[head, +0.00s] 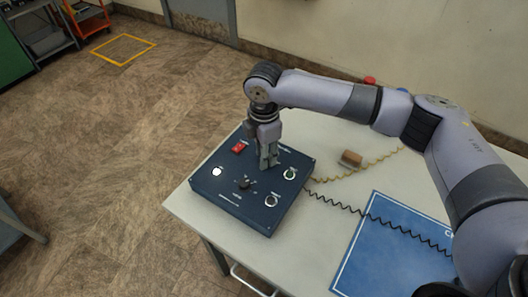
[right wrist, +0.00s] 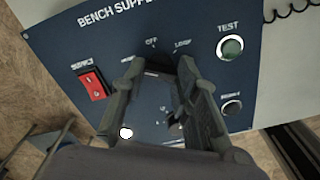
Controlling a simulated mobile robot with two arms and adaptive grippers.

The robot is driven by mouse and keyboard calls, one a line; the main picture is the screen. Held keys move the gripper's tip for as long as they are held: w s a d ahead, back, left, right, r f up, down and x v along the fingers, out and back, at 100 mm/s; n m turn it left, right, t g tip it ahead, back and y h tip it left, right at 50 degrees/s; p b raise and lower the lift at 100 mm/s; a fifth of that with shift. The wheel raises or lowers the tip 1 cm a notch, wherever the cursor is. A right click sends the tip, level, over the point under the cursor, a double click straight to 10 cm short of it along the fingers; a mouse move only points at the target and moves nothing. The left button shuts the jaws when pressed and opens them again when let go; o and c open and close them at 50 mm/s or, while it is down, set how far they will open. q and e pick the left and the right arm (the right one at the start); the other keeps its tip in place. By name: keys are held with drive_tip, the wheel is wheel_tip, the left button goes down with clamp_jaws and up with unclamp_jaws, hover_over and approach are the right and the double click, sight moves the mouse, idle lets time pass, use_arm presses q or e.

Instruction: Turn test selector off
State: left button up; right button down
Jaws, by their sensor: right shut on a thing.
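The dark blue panel box (head: 222,186) sits on the white table, labelled "BENCH SUPPLY" in the right wrist view (right wrist: 62,43). My right gripper (head: 268,163) points down onto the upper part of the panel. In the right wrist view its fingertips (right wrist: 160,66) are shut around a dark selector knob, beside the "OFF" and "LOOP" labels. The fingers mostly hide the knob, so its pointer direction cannot be told. A round "TEST" button (right wrist: 231,47) is right of the fingers. My left gripper is not in view.
The panel also carries a red switch (head: 239,147), a white lamp (head: 217,171), a second black knob (head: 244,184) and a lower round button (head: 271,201). Coiled cords run right, near a small brown block (head: 351,158) and a blue mat (head: 385,255).

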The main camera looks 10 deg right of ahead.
drive_tip(key=shift+r+p, duration=0.15)
drive_tip(key=shift+p, duration=0.3)
drive_tip(key=m+p, duration=0.9)
drive_tip(key=p, duration=0.3)
drive_tip(key=shift+r+p, duration=0.1)
drive_tip(key=shift+p, duration=0.3)
drive_tip(key=shift+f+m+p, duration=0.2)
drive_tip(key=shift+m+p, duration=1.15)
drive_tip(key=shift+m, duration=0.15)
drive_tip(key=c, duration=1.2)
unclamp_jaws()
drive_tip(key=shift+c, duration=0.2)
